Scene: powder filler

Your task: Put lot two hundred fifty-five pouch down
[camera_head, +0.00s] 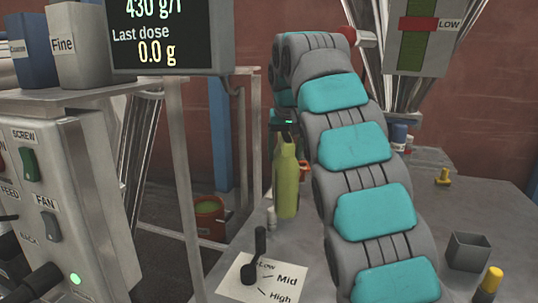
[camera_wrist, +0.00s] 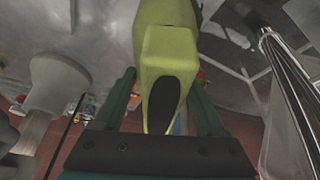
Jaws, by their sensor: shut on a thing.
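A small white bottle (camera_head: 271,217) stands just left of the pouch. A lever (camera_head: 252,265) on a Low/Mid/High plate is in front. A grey open box (camera_head: 468,251) and yellow-topped knob (camera_head: 490,281) are at right. An orange bucket (camera_head: 208,220) stands behind a metal frame (camera_head: 182,160).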

